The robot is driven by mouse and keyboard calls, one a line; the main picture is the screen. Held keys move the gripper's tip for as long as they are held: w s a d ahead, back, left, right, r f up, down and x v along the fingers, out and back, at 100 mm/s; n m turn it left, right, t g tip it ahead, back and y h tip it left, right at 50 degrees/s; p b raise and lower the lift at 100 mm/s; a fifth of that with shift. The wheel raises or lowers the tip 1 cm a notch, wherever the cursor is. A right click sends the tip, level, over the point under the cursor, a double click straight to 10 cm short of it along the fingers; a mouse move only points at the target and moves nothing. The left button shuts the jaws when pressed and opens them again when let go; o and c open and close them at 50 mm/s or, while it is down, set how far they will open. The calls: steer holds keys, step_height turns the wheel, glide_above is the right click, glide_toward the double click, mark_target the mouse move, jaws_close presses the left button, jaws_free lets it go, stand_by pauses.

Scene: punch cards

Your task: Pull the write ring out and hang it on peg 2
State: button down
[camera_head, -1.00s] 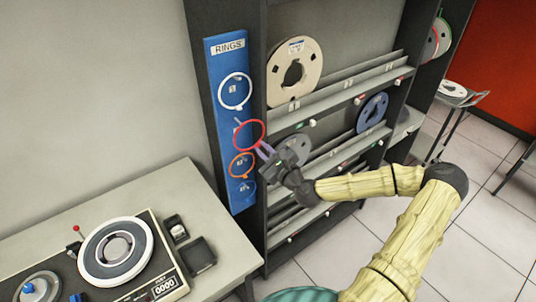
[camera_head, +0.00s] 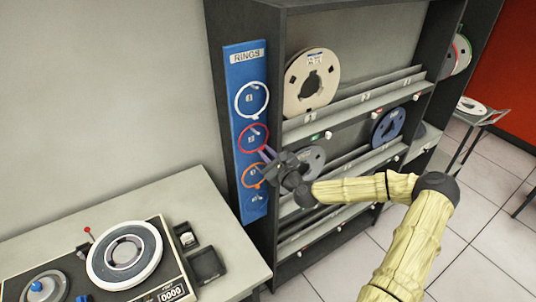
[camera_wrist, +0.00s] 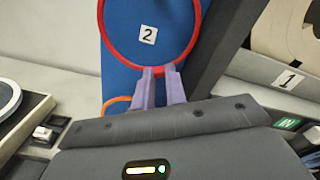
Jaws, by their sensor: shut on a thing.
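A red ring (camera_head: 241,147) is held by its lower edge in my gripper (camera_head: 267,154), in front of the blue RINGS board (camera_head: 260,72). In the head view the ring surrounds the second peg from the top. In the wrist view my purple fingers (camera_wrist: 160,90) are shut on the bottom of the red ring (camera_wrist: 103,42), and the label 2 (camera_wrist: 148,35) shows inside it. I cannot tell whether the ring rests on the peg. A white ring (camera_head: 238,104) hangs above and an orange ring (camera_head: 245,182) hangs below.
The board is on the end of a dark rack (camera_head: 272,50) holding several tape reels. A tape machine (camera_head: 150,222) with a reel stands on the grey table (camera_head: 200,185) at lower left. My arm passes in front of the shelves.

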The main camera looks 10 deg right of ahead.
steer(key=shift+f, duration=0.5)
steer(key=c, duration=1.3)
jaws_free()
steer(key=shift+c, duration=1.3)
steer(key=shift+s, duration=0.1)
steer(key=v, duration=1)
steer(key=shift+r, duration=0.1)
